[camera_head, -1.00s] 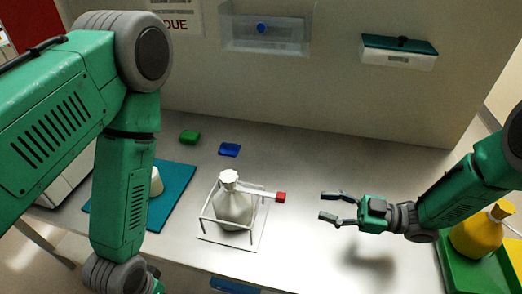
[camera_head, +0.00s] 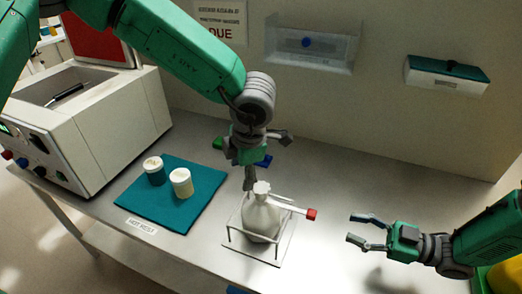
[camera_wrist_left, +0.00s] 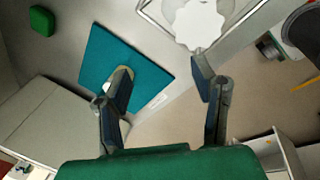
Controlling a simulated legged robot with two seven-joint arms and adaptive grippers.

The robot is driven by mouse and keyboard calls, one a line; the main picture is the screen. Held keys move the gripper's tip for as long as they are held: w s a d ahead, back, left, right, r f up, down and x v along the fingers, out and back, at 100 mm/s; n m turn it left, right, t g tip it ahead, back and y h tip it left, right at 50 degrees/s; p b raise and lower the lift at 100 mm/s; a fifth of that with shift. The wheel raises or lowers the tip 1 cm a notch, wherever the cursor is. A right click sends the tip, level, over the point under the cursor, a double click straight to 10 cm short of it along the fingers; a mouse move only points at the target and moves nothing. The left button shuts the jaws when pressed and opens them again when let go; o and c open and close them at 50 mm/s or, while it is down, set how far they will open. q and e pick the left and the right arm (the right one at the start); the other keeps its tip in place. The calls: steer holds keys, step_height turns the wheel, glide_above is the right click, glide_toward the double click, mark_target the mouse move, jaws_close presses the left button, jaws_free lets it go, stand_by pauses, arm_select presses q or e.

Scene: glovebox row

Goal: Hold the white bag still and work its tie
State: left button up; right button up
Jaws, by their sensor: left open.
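The white bag (camera_head: 260,218) stands upright inside a thin white wire frame on a pale base plate (camera_head: 272,252). Its neck is gathered and flares into a scalloped top, which also shows at the top of the left wrist view (camera_wrist_left: 200,22). A white strip with a red end (camera_head: 312,214) sticks out to the right of the neck. My left gripper (camera_head: 266,160) is open and empty, above and just behind the bag's top, one finger pointing down close beside the neck. My right gripper (camera_head: 352,229) is open and empty, right of the red end and apart from it.
A teal mat (camera_head: 182,212) with two lidded jars (camera_head: 181,183) lies left of the bag, beside a pale box-shaped machine (camera_head: 70,130). Clear bench lies between the bag and my right gripper.

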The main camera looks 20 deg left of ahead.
mark_target(261, 196)
arm_select(q)
steer(key=d+r+n+g+h, duration=0.1)
steer(key=d+r+n+h, duration=0.1)
steer(key=d+r+n, duration=0.35)
steer(key=shift+m, duration=0.85)
steer(key=f, duration=0.3)
steer(key=a+f, duration=0.1)
steer(key=f, duration=0.6)
steer(key=shift+w+a+f, duration=0.1)
steer(key=shift+a+f, duration=0.05)
steer(key=shift+f, duration=0.85)
steer(key=shift+d+f, duration=0.1)
steer(key=shift+d, duration=0.15)
arm_select(e)
steer(key=shift+d, duration=0.3)
arm_select(q)
steer(key=shift+a, duration=0.15)
jaws_close()
arm_select(e)
steer(key=shift+a, duration=0.2)
